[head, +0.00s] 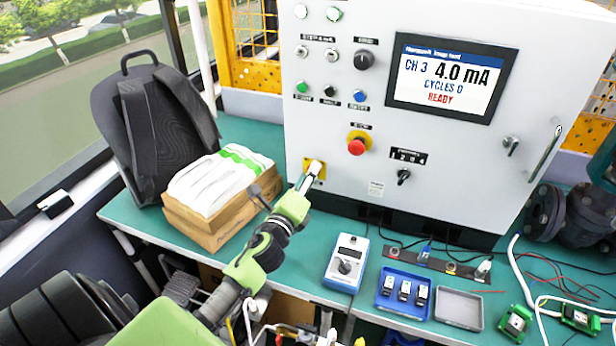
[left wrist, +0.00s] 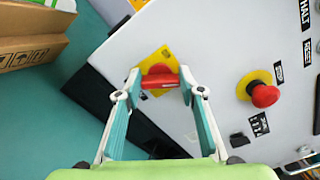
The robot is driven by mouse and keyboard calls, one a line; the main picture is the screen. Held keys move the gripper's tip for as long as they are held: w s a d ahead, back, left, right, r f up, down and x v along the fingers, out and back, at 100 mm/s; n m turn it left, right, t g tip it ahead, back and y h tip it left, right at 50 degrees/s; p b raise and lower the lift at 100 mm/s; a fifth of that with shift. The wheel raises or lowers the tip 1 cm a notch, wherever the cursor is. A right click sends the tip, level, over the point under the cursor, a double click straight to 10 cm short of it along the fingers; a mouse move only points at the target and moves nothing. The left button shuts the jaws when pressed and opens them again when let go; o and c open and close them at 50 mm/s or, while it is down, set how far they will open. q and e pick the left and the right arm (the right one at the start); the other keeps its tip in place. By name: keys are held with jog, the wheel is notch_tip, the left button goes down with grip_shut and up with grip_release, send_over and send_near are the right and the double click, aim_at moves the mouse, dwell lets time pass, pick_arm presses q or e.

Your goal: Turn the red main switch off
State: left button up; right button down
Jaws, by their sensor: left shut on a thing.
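The red main switch (left wrist: 160,79) sits on a yellow plate (left wrist: 157,61) low on the white cabinet front. My left gripper (left wrist: 160,85) has its two fingers at opposite ends of the red handle and is shut on it. In the head view the left gripper (head: 311,176) reaches the yellow plate (head: 319,166) at the cabinet's lower left and hides the red handle. I cannot tell which marked position the handle points to. My right gripper is not in view.
A red emergency-stop button (head: 357,146) is just right of the switch. A cardboard box (head: 215,228) and a backpack (head: 150,125) stand left of my arm. A meter (head: 347,262) and a blue tray (head: 388,308) lie on the green bench. The cabinet screen (head: 450,78) reads READY.

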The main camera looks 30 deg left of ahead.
pick_arm(q)
jog(key=shift+f+n+p, duration=0.2)
jog(key=shift+n+p, duration=0.3)
jog(key=shift+n, duration=3.3)
jog(key=shift+f+n+p, duration=0.2)
jog(key=shift+n+p, duration=0.3)
jog(key=shift+n, duration=3.3)
jog(key=o, duration=1.1)
jog(key=shift+s, duration=0.1)
jog(key=v, duration=1.2)
